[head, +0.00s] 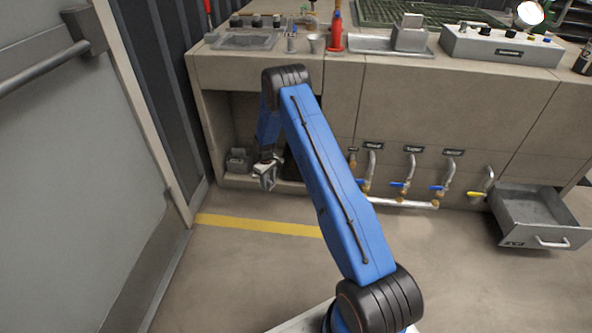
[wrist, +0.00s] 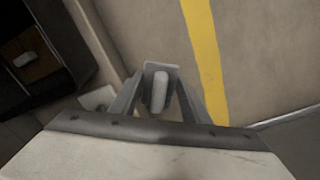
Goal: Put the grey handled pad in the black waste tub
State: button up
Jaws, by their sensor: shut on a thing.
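My gripper (head: 265,183) hangs low in front of the open bay under the counter. In the wrist view my gripper (wrist: 158,108) is shut on the grey handled pad (wrist: 158,78), whose rounded handle lies between the fingers. The pad is held above the floor beside the yellow stripe. A black tub (wrist: 72,35) shows at the left of the wrist view, apart from the pad, with an orange-brown piece and a pale piece inside. In the head view a dark shape in the bay, right of my gripper and partly hidden by my arm, looks like the tub.
A grey block (head: 238,161) stands in the bay left of my gripper. Pipes with coloured valve handles (head: 411,170) stick out of the cabinet front. An open drawer (head: 540,215) juts out at right. A grey door (head: 75,170) stands at left. The floor by the yellow stripe (head: 260,225) is clear.

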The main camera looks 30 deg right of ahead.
jog(key=w+d+r+n, duration=0.1)
jog(key=w+d, duration=0.3)
jog(key=d, duration=0.7)
jog(key=w+d+r, duration=0.1)
jog(key=w+d, duration=0.3)
jog(key=d, duration=0.7)
jog(key=shift+a+f, duration=0.25)
jog(key=shift+f, duration=1.35)
jog(key=shift+a+f, duration=0.2)
jog(key=shift+f, duration=1.4)
jog(key=shift+w+d+f, duration=0.15)
jog(key=shift+d+f, duration=0.05)
jog(key=shift+f, duration=0.1)
jog(key=shift+f, duration=0.65)
jog(key=o, duration=0.9)
